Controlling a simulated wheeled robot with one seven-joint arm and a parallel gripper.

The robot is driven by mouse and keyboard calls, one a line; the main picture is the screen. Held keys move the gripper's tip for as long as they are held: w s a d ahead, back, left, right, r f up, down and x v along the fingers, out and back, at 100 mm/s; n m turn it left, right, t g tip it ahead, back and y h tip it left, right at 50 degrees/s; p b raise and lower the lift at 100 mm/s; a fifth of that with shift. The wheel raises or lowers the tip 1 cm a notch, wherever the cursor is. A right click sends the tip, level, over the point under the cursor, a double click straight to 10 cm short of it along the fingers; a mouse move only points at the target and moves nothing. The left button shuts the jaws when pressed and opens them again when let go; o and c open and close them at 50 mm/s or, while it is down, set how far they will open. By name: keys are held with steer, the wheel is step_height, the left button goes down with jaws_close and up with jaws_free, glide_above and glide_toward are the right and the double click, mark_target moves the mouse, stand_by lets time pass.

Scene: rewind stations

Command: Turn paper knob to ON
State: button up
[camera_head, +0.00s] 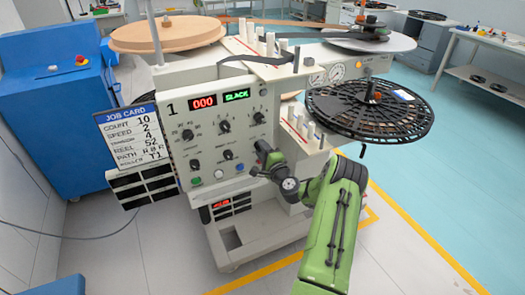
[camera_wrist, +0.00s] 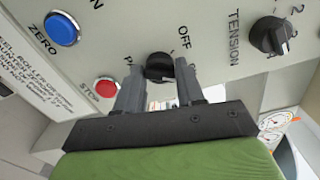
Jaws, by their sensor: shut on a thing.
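The paper knob (camera_wrist: 160,66) is a small black knob on the pale panel in the wrist view. An OFF label stands beside it, and another label starting with "P" is mostly covered by a finger. My gripper (camera_wrist: 160,84) has its two dark fingers on either side of the knob, shut on it. In the head view my gripper (camera_head: 262,152) is at the lower right of the front panel (camera_head: 205,145) and hides the knob. Which mark the knob points to is hard to tell.
In the wrist view a red STOP button (camera_wrist: 106,87) and a blue ZERO button (camera_wrist: 62,28) are left of the knob, and a TENSION knob (camera_wrist: 270,36) is right. In the head view a black reel (camera_head: 340,110) overhangs near my arm. A job card (camera_head: 130,133) hangs left.

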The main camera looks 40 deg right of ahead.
steer(key=o, duration=1)
steer(key=shift+s, duration=0.1)
steer(key=v, duration=1.5)
steer(key=shift+s+a, duration=0.2)
steer(key=shift+s, duration=0.05)
